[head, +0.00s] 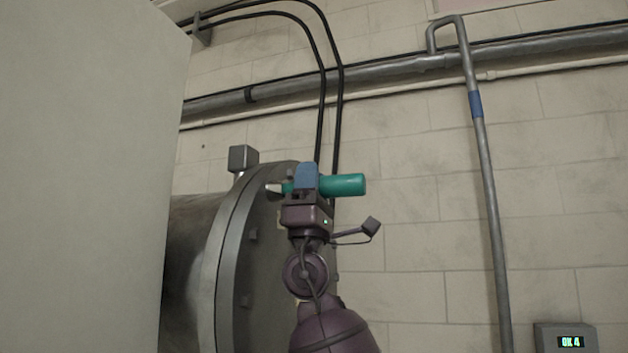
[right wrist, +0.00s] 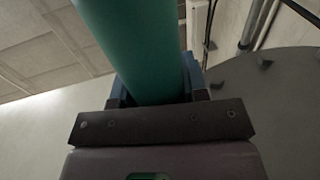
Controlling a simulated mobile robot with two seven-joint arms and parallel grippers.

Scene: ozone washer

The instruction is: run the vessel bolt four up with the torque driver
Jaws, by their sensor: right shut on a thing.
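My right gripper (head: 306,180) is shut on the torque driver (head: 345,185), a green cylinder held level, with its grey nose pointing left. The driver's nose is at the upper part of the grey vessel flange (head: 228,262); I cannot tell whether it touches a bolt. My left gripper is not in view.
A small display (head: 570,341) at bottom right reads "OK 4". A large pale panel (head: 85,180) blocks the left side. Black hoses (head: 322,100) hang behind the gripper, and a grey pipe (head: 487,190) runs down the brick wall. Space right of the gripper looks clear.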

